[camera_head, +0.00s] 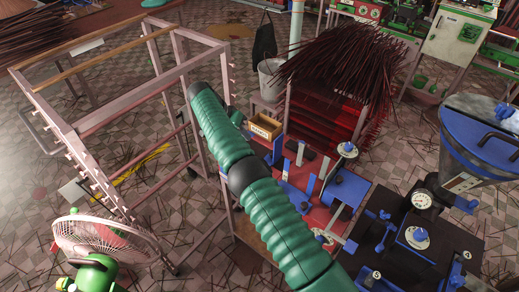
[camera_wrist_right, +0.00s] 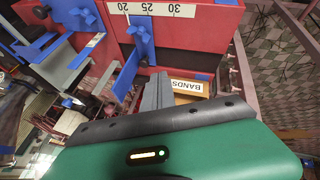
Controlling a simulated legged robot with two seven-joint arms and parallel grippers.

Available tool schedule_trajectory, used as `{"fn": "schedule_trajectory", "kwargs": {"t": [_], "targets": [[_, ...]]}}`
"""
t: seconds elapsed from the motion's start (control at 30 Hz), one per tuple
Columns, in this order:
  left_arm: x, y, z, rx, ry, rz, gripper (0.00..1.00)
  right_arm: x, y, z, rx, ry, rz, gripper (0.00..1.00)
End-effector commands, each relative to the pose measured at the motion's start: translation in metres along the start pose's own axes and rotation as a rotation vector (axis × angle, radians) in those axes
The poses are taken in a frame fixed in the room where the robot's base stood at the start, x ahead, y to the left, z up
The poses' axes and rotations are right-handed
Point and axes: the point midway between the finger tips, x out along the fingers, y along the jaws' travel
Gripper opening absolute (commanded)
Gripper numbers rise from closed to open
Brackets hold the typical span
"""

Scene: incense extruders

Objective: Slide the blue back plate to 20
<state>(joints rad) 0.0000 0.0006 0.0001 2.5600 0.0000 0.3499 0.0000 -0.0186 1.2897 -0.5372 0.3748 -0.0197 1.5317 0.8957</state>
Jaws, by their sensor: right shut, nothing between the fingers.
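A red bench front (camera_wrist_right: 195,30) fills the top of the right wrist view, with a white scale strip (camera_wrist_right: 160,9) reading 30, 25, 20. A blue upright part with a knob (camera_wrist_right: 142,42), seemingly the back plate's, stands just below the strip, between 20 and 25. Other blue plates (camera_wrist_right: 125,76) lie to its left. My right gripper (camera_wrist_right: 158,92) is shut and empty, its grey fingers just below the blue part; contact is unclear. In the head view my right arm crosses the red bench (camera_head: 312,160) and hides part of it. My left gripper is out of view.
A wooden box labelled BANDS (camera_head: 264,126) sits close beside my right gripper; it also shows in the wrist view (camera_wrist_right: 186,85). A pink metal rack (camera_head: 125,115) stands left, a fan (camera_head: 105,238) lower left, and a blue-lidded hopper (camera_head: 475,150) right.

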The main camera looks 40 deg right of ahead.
Motion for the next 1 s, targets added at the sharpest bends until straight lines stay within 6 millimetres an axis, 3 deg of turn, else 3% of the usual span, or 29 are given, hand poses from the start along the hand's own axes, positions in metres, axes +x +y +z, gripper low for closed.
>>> {"fn": "schedule_trajectory", "kwargs": {"t": [0.1, 0.23, 0.33, 0.67, 1.0], "targets": [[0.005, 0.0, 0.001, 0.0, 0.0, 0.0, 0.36, -0.007, -0.017, 0.015, -0.127, 0.06, 0.023, 0.0], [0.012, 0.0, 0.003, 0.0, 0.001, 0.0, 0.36, 0.002, -0.018, 0.015, -0.141, 0.064, 0.027, 0.0], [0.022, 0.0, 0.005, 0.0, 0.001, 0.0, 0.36, 0.021, -0.018, 0.016, -0.139, 0.063, 0.027, 0.0], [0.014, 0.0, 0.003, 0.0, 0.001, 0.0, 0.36, 0.091, -0.014, 0.009, -0.138, 0.061, 0.027, 0.0], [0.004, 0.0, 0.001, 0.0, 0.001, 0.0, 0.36, 0.109, 0.016, 0.005, -0.137, 0.062, 0.024, 0.0]]}}
